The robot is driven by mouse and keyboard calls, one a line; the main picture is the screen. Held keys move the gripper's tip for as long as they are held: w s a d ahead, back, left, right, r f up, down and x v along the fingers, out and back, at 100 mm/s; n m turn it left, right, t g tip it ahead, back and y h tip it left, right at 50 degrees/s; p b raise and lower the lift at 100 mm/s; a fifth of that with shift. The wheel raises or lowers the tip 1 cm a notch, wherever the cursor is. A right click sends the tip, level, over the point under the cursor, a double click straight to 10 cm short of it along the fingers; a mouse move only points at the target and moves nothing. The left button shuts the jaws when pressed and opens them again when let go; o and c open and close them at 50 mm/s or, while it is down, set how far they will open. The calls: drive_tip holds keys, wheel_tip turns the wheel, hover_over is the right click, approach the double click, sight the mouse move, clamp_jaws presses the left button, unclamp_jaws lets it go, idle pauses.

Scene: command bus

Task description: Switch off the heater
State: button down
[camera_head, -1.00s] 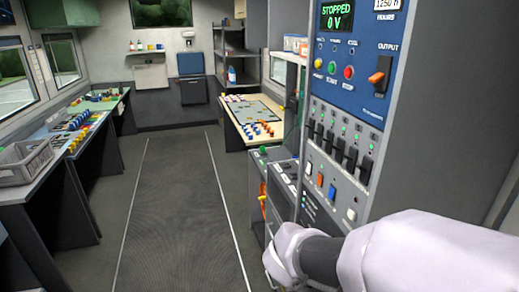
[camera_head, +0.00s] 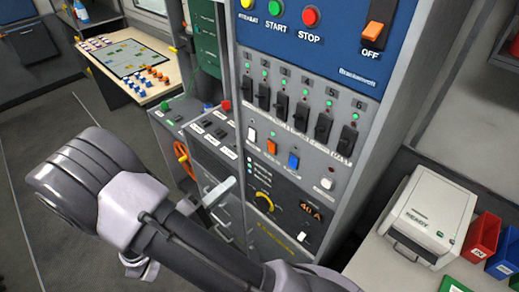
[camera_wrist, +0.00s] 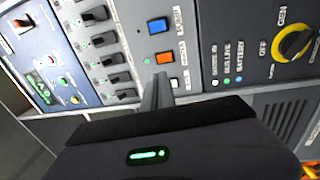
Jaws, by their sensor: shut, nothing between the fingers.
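The rack's rocker switches show in the head view: a left white one (camera_head: 252,135), an orange one (camera_head: 272,148), a blue one (camera_head: 293,161) and a right white one (camera_head: 327,184). Their labels are too small to read surely, so I cannot tell which is the heater's. My gripper (camera_wrist: 163,82) is shut and empty in the wrist view, pointing at the panel. Its tips appear near the orange switch (camera_wrist: 164,58) and a white switch (camera_wrist: 176,83); the blue switch (camera_wrist: 157,25) is above. I cannot tell whether they touch. The fingers are not discernible in the head view.
Several black breaker levers (camera_head: 284,107) with green lights sit above the rockers. A yellow-ringed knob (camera_head: 264,202) is below. An orange output switch (camera_head: 376,33) is higher up. A printer (camera_head: 430,215) and bins (camera_head: 482,238) stand at right. Floor at left is clear.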

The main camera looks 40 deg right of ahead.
sight(272, 146)
drive_tip(key=d, duration=0.4)
drive_tip(key=w+d+r, duration=0.1)
drive_tip(key=d, duration=0.4)
drive_tip(key=d+b, duration=0.1)
drive_tip(key=d, duration=0.3)
drive_tip(key=shift+w+d+r, duration=0.15)
drive_tip(key=shift+d+r, duration=0.15)
drive_tip(key=shift+d, duration=0.15)
